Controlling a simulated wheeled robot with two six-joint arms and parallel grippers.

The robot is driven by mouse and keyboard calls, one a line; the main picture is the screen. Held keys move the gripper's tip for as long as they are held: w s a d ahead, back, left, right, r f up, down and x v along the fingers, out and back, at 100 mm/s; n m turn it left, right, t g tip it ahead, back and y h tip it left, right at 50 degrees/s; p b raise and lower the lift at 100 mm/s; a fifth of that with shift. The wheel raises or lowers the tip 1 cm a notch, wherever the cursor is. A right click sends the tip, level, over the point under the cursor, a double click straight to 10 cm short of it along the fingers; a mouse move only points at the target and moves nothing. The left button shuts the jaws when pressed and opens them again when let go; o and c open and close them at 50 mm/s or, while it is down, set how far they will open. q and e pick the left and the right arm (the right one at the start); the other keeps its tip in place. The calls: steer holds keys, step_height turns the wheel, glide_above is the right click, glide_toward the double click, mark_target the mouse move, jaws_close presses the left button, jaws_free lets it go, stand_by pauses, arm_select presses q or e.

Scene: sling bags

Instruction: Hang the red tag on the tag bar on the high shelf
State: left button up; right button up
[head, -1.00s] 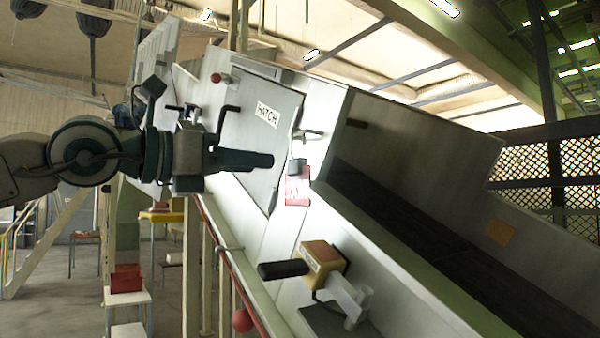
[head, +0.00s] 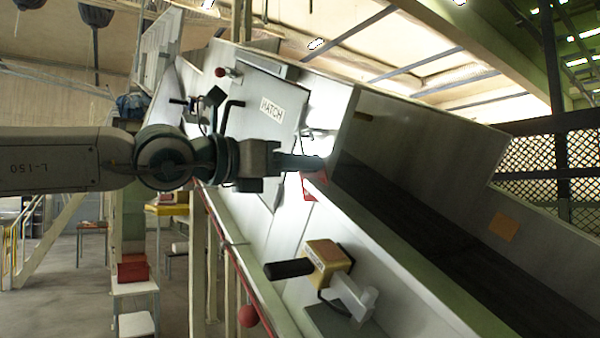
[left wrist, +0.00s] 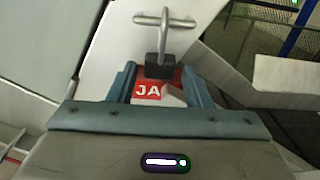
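The red tag (head: 314,186) shows beside a white metal machine, just below the tip of my left gripper (head: 318,165) in the head view. In the left wrist view the red tag (left wrist: 147,91) has white letters "JA"; its rest is hidden. A black block (left wrist: 160,67) shows just above the tag, under a T-shaped metal bar (left wrist: 164,21). My left gripper (left wrist: 160,84) is open, one finger on either side of the black block and tag, with gaps visible beside the block. My right gripper is in neither view. I cannot tell whether the T-shaped bar is the tag bar.
A panel marked HATCH (head: 268,100) stands just behind my left arm. A yellow block with a black handle (head: 325,256) sits on the sloping ledge below. A dark sloping channel (head: 430,230) lies to the right. A red box (head: 132,270) is at lower left.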

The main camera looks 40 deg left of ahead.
arm_select(q)
jaws_close()
steer(key=r+p, duration=0.2)
steer(key=r, duration=0.1)
steer(key=shift+s+a+p, duration=0.2)
steer(key=shift+s+p, duration=0.1)
steer(key=shift+p, duration=0.05)
steer(key=shift+s+f+b, duration=0.1)
steer(key=shift+s+b, duration=0.1)
steer(key=shift+b, duration=0.1)
steer(key=b+v, duration=0.2)
steer(key=v, duration=0.4)
steer(key=shift+s, duration=0.25)
stand_by(0.7)
stand_by(0.3)
steer(key=shift+p+x, duration=0.9)
steer(key=shift+x, duration=1.75)
